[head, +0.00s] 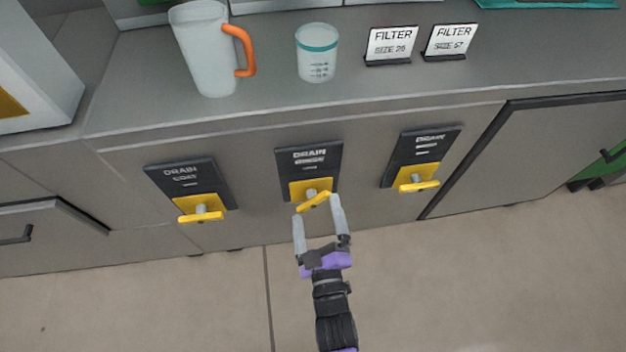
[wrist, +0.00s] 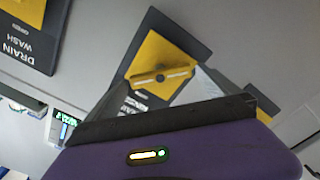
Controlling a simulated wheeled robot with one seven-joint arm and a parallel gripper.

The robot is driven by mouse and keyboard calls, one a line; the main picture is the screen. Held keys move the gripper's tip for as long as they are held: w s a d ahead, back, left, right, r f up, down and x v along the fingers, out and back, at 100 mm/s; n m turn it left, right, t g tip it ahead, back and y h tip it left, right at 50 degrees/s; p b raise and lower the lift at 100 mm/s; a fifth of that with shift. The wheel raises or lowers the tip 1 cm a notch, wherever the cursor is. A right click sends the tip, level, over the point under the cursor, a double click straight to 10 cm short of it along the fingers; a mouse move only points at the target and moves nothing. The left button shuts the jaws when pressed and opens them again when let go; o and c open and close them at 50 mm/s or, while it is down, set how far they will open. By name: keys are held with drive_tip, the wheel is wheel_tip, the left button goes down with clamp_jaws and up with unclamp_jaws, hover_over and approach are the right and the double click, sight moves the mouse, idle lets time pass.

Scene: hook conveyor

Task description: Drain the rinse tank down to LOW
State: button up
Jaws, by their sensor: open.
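The rinse drain valve is the middle of three panels, a dark plate (head: 309,158) labelled DRAIN RINSE with a yellow handle (head: 315,201). The handle is tilted, its right end higher in the head view. My gripper (head: 319,208) is open, its two fingers on either side of the handle. I cannot tell whether they touch it. In the wrist view the yellow handle (wrist: 160,75) shows just beyond my gripper (wrist: 180,92), which hides part of the plate. The tank's level is not visible.
Drain panels with yellow handles stand left (head: 201,214) and right (head: 418,185) of the middle one; both handles are nearly level. A jug with an orange handle (head: 206,50), a measuring cup (head: 316,55) and two filter signs (head: 390,45) stand on the counter above. The floor (head: 450,290) is clear.

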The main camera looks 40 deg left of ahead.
sight(314, 206)
drive_tip(key=shift+x, duration=1.9)
drive_tip(key=c, duration=1.1)
drive_tip(key=shift+m, duration=0.3)
drive_tip(key=m+p, duration=0.1)
drive_tip(key=m, duration=0.3)
drive_tip(key=shift+s+m+p, duration=0.1)
drive_tip(key=shift+m+p, duration=0.5)
drive_tip(key=shift+m, duration=1.4)
